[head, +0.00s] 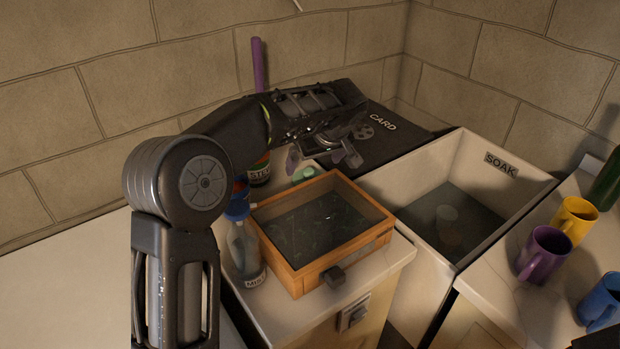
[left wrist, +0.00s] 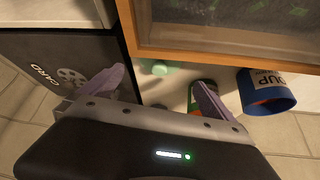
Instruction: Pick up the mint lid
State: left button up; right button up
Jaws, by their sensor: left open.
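The mint lid (head: 303,173) is a small, round, pale green piece on the worktop, behind the wooden glass-topped case and beside a dark labelled bottle. It also shows in the left wrist view (left wrist: 160,68), between my fingers and close to the case's edge. My left gripper (head: 322,157) is open and empty, reaching over from behind the case. Its two purple-grey fingertips (left wrist: 160,88) are spread to either side of the lid's line, and the lid appears just beyond them. How high the fingers are above the lid I cannot tell.
The wooden case (head: 283,271) stands right in front of the lid. A black CARD surface (head: 400,133) and the SOAK basin (head: 540,187) lie to the right.

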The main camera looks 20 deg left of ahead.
aim_at(309, 170)
pick_arm(q)
jog(key=shift+x, duration=0.85)
jog(key=shift+w+a+f+p, duration=0.2)
jog(key=shift+a+f+p, duration=0.05)
jog(key=shift+f+p, duration=0.1)
jog(key=p+x, duration=0.1)
jog(key=x, duration=0.3)
jog(key=shift+w+a, duration=0.1)
jog(key=shift+w, duration=0.1)
jog(key=c, duration=1.4)
